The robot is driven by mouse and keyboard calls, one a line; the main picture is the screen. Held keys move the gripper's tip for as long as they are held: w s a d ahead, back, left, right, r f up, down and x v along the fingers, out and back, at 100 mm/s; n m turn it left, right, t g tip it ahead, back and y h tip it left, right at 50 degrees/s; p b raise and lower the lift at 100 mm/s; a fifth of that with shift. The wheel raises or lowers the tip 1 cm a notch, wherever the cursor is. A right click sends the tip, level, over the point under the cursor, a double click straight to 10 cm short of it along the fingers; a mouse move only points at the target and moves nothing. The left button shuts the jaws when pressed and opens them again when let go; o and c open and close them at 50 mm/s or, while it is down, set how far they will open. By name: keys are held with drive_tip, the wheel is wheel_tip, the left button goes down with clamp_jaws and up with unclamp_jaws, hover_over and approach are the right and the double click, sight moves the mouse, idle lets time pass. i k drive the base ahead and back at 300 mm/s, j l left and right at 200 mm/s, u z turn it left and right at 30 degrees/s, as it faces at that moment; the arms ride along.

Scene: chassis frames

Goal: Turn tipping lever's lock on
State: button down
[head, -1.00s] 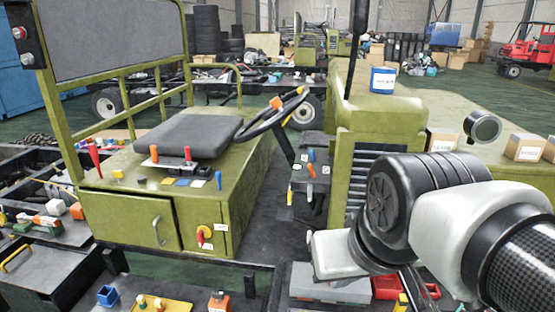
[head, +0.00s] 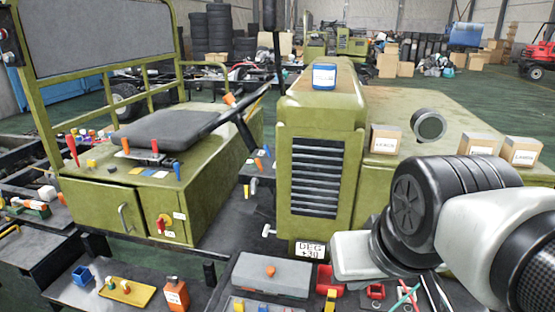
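The olive vehicle's seat box (head: 105,205) is at left, with several levers on it. A red lever (head: 72,150) stands at its left edge, another red lever (head: 154,146) before the seat, and a blue lever (head: 177,168) to the right. The white end of my arm, apparently my gripper (head: 365,257), is at lower right, far from these levers. Its fingers are hidden.
A grey toolbox (head: 270,275), orange bottle (head: 176,294) and yellow tray (head: 126,291) lie in front.

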sight(91, 163)
drive_tip(key=l+u, duration=0.15)
drive_tip(key=l, duration=0.15)
drive_tip(key=k+l+u, duration=0.15)
drive_tip(key=l, duration=0.15)
drive_tip(key=u, duration=1.15)
drive_tip(key=i+j+z, duration=0.15)
drive_tip(key=z, duration=0.3)
drive_tip(key=i+j+z, duration=0.15)
drive_tip(key=z, duration=0.25)
drive_tip(key=i+j+z, duration=0.1)
drive_tip(key=j+z, duration=0.35)
drive_tip(key=i+j+z, duration=0.2)
drive_tip(key=j, duration=0.3)
drive_tip(key=j+z, duration=0.2)
drive_tip(key=j, duration=0.3)
drive_tip(key=i+j, duration=0.1)
drive_tip(key=j, duration=0.85)
drive_tip(key=i+j+z, duration=0.1)
drive_tip(key=j, duration=0.9)
drive_tip(key=i+j+z, duration=0.1)
drive_tip(key=j, duration=0.85)
